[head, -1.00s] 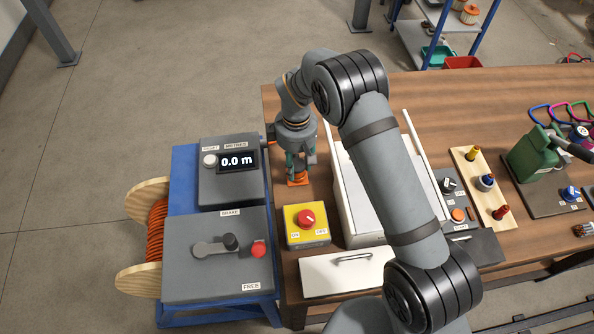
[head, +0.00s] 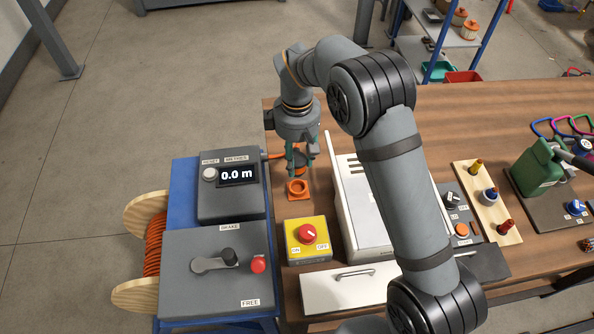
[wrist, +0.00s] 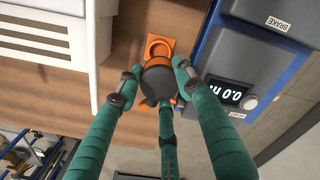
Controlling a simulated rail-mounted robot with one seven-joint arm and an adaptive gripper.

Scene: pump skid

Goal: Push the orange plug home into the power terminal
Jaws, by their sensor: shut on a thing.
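My gripper (head: 299,163) is shut on the plug, a dark round body with orange parts (wrist: 158,80). In the wrist view the green fingers close around it from several sides. In the head view the fingers mostly hide it, and an orange cable (head: 276,156) leads left from it towards the reel. An orange square holder with a ring (head: 297,188) stands on the bench just in front of the gripper. It also shows in the wrist view (wrist: 158,47), with its ring empty and apart from the plug. I cannot pick out the power terminal for certain.
A yellow ON/OFF switch box (head: 308,238) stands in front of the holder. A grey METRES box reading 0.0 m (head: 230,195) is to the left, beside a cable reel (head: 150,245). A white cabinet (head: 375,195) is close on the right.

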